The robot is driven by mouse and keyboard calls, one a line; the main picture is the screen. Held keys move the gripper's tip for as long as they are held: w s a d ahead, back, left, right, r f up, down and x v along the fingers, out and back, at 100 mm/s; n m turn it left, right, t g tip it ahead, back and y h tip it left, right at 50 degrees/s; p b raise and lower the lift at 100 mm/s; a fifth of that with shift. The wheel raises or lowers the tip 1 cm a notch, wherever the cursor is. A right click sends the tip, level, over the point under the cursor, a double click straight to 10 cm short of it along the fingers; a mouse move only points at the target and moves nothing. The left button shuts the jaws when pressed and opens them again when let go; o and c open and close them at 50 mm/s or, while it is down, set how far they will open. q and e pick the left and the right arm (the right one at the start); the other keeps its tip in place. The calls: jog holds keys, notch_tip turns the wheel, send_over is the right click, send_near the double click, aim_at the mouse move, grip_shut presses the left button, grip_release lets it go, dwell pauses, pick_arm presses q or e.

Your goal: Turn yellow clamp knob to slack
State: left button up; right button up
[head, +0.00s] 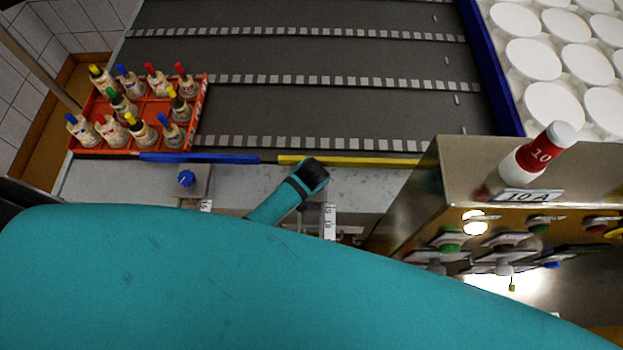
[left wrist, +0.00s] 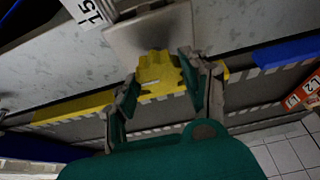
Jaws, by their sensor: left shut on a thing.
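The yellow clamp knob (left wrist: 158,72) sits on a grey metal block (left wrist: 150,35) in the left wrist view. My left gripper (left wrist: 160,85) is closed around it, with one finger on each side. In the head view my teal arm crosses the foreground, and its dark wrist end (head: 312,176) stands over the rail's yellow bar (head: 360,162). The yellow knob and the fingers are hidden there. The knob's turn position cannot be told. My right gripper is not in view.
A blue knob (head: 186,178) on a similar block stands left of my wrist. A red crate (head: 200,112) of bottles is at the left. A steel cabinet (head: 425,185) with a red and white bottle (head: 538,153) on top stands to the right. The dark belts (head: 300,55) are clear.

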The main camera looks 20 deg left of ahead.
pick_arm(q)
jog(key=shift+w+r, duration=0.15)
dwell(0.3)
jog(key=o, duration=1.2)
jog(key=shift+c, duration=0.2)
jog(key=v, duration=1.2)
jog(key=shift+s, duration=0.2)
